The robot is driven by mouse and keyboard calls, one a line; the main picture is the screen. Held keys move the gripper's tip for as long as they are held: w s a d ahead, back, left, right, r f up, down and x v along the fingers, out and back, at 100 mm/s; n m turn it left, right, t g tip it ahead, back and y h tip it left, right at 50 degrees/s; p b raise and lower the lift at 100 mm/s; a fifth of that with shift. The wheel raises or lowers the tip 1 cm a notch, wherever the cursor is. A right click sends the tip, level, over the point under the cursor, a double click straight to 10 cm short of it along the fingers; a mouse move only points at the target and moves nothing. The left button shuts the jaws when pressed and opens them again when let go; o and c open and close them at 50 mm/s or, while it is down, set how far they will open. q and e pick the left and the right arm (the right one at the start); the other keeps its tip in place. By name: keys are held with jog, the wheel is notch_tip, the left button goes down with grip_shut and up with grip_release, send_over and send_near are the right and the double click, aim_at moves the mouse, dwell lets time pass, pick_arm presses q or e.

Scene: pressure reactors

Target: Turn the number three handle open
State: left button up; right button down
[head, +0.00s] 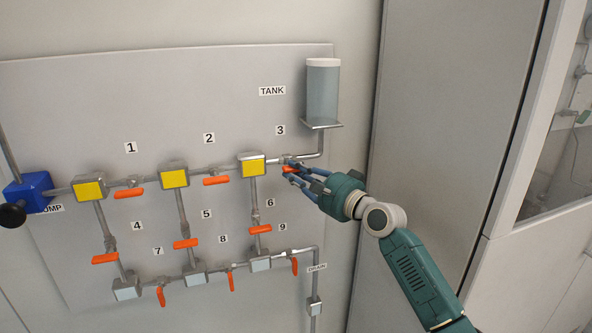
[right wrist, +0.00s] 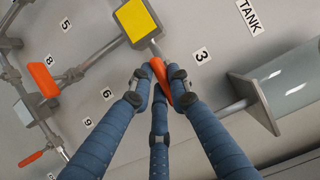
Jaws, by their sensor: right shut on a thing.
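The number three handle (head: 290,169) is a small orange lever on the pipe under the label 3 (head: 280,130), between a yellow-faced block and the tank pipe. My right gripper (head: 289,174) reaches it from the lower right. In the right wrist view the blue fingers are shut around the orange handle (right wrist: 161,79), which lies between the fingertips. The fingers partly hide the handle and its valve. My left gripper is in neither view.
The tank (head: 322,92) stands on a bracket above and to the right. The yellow-faced block (head: 252,167) is close on the left. Handles 1 (head: 129,194) and 2 (head: 216,181) lie along the same pipe. A tall cabinet (head: 440,110) stands on the right.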

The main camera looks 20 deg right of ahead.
jog(key=shift+f+n+g, duration=0.15)
jog(key=shift+n+g, duration=0.15)
jog(key=shift+n, duration=0.3)
jog(key=c, duration=1.6)
grip_release()
jog(key=shift+c, duration=0.2)
jog(key=v, duration=1.2)
